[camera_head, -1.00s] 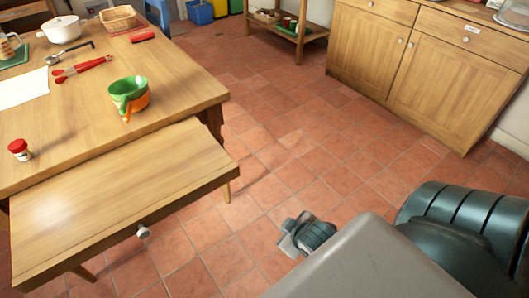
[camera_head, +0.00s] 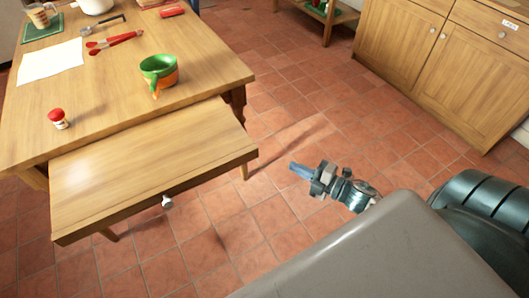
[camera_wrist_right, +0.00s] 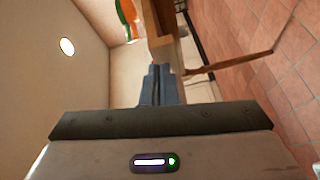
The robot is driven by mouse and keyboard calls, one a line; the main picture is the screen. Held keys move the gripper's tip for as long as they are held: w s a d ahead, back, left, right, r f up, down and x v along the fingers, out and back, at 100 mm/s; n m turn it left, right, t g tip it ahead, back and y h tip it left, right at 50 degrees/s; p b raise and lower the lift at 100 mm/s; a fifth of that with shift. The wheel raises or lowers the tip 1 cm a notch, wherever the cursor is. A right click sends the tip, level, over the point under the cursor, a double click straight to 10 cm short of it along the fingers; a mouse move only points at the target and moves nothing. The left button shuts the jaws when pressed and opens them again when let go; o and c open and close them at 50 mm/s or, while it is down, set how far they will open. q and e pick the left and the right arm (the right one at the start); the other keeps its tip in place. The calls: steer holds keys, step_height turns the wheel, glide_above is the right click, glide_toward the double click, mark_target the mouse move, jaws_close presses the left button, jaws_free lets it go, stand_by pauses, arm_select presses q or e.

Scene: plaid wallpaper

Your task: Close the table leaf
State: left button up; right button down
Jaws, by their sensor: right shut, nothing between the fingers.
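The table leaf (camera_head: 150,172) is a wooden slab pulled out from under the front edge of the wooden table (camera_head: 185,95). It has a small pale knob (camera_head: 167,202) on its front edge. My right gripper (camera_head: 294,169) is to the right of the leaf, apart from it, over the tiled floor. Its blue fingers also show in the right wrist view (camera_wrist_right: 158,84); they are shut and empty, pointing toward wooden table parts. My left gripper is not in view.
On the table are an orange and green cup (camera_head: 159,72), a red-capped jar (camera_head: 58,118), a white sheet (camera_head: 50,62) and red-handled utensils (camera_head: 115,40). Wooden cabinets (camera_head: 430,55) stand at the back right. The tiled floor between them and the table is clear.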

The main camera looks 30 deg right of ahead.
steer(key=s+n+g+y, duration=0.3)
steer(key=n+y, duration=0.2)
steer(key=n, duration=0.1)
steer(key=p, duration=0.2)
glide_toward(251, 154)
steer(key=a, duration=0.4)
steer(key=w, duration=0.1)
steer(key=w+p, duration=0.1)
steer(key=shift+w+a+r, duration=0.15)
steer(key=shift+w+a, duration=0.05)
steer(key=shift+w, duration=0.2)
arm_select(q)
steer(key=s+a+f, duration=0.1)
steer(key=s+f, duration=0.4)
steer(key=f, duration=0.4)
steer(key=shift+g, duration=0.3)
arm_select(e)
steer(key=shift+w, duration=0.6)
